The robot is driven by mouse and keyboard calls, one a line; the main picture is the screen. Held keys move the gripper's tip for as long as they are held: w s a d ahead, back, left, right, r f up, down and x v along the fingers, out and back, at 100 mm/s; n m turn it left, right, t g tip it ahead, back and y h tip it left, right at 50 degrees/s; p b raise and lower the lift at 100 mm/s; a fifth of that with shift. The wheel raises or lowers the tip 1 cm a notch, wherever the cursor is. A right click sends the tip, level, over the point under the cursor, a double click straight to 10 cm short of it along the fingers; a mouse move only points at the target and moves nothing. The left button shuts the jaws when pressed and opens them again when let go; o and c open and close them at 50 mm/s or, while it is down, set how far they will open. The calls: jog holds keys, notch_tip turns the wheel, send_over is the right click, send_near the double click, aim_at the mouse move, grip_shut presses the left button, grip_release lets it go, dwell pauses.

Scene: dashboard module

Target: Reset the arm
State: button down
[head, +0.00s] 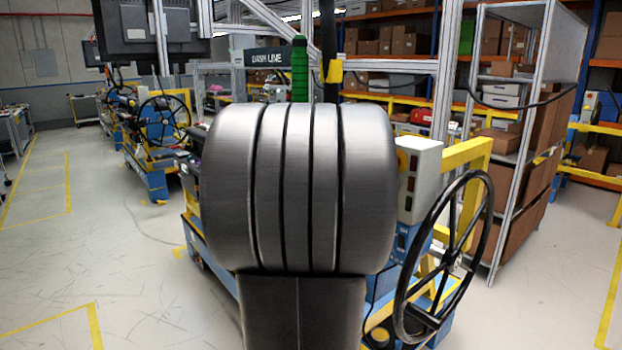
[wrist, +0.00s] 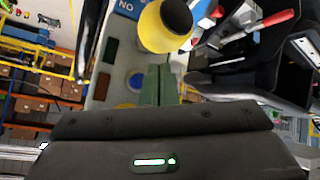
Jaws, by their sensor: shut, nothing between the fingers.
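My gripper (wrist: 158,72) shows in the wrist view as two green fingers pressed together with nothing between them. The fingers are above a pale control box with a yellow collar and dark knob (wrist: 166,25), coloured buttons and a blue round one. The collar is just beyond the fingertips; I cannot tell whether they touch. In the head view my arm's large grey links fill the middle and hide the gripper. The pale control box (head: 420,178) stands just right of my arm, partly hidden by it.
A black steering wheel (head: 447,258) stands close at the right, by a yellow frame (head: 466,155). A metal rack with boxes (head: 535,110) is behind it. A red-handled tool (wrist: 278,18) lies right of the fingers in the wrist view. Floor at the left (head: 130,240) is clear.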

jog(key=s+a+b, duration=0.3)
jog(key=s+a, duration=0.1)
jog(key=shift+a, duration=0.4)
jog(key=shift+w+d+r, duration=0.1)
jog(key=shift+w, duration=0.05)
